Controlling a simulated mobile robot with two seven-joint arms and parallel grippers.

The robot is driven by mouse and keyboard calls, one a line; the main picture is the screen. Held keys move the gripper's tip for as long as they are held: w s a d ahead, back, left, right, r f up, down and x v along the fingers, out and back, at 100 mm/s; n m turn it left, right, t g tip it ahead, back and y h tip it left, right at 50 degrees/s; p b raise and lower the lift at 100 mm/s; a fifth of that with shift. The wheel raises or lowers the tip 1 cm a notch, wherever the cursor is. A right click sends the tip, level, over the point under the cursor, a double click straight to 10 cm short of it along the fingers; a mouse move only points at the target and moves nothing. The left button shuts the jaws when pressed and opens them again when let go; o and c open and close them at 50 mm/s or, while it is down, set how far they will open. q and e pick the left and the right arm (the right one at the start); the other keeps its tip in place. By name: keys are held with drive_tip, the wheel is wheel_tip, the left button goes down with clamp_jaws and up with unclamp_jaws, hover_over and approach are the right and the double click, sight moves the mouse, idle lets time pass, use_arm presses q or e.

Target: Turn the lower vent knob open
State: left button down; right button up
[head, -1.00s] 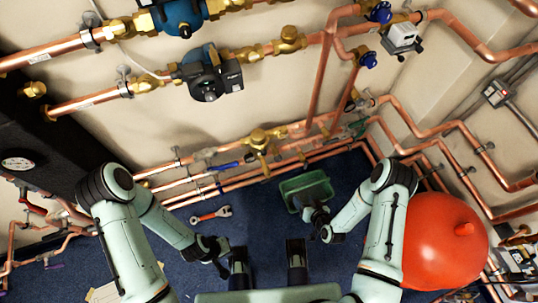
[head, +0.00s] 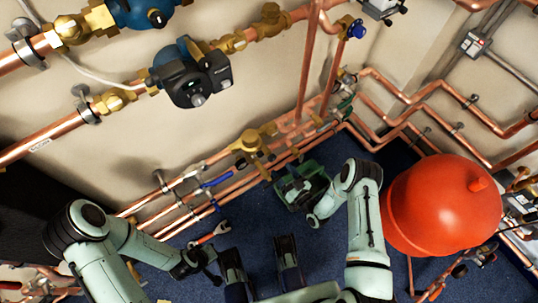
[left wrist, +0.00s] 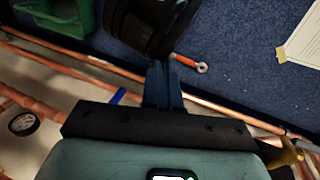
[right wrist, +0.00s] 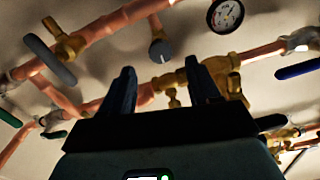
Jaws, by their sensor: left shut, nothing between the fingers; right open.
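A blue knob (head: 357,29), which looks like a vent knob, sits on a brass fitting on a vertical copper pipe at the upper right of the head view. I cannot tell for sure that it is the lower vent knob. A round grey knob (right wrist: 160,51) shows beyond the fingers there. My left gripper (head: 208,274) is low at the left; the left wrist view shows it shut (left wrist: 163,82) and empty.
A large red tank (head: 440,208) stands right of my right arm. A green tray (head: 312,170) and an orange-handled wrench (head: 212,233) lie on the blue floor. Copper pipes run along the wall. A pump (head: 190,75) hangs at upper left.

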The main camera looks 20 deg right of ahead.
sight(273, 160)
use_arm(q)
drive_tip(key=shift+t+y, duration=0.3)
drive_tip(key=shift+t, duration=0.1)
drive_tip(key=w, duration=0.1)
drive_tip(key=w+a+f+b, duration=0.1)
drive_tip(key=w+f, duration=0.1)
drive_tip(key=shift+a+f+b, duration=0.15)
drive_tip(key=shift+a+b, duration=0.2)
use_arm(e)
drive_tip(key=x, duration=0.9)
drive_tip(key=shift+w+a, duration=0.1)
drive_tip(key=shift+w, duration=0.05)
drive_tip(key=c, duration=1)
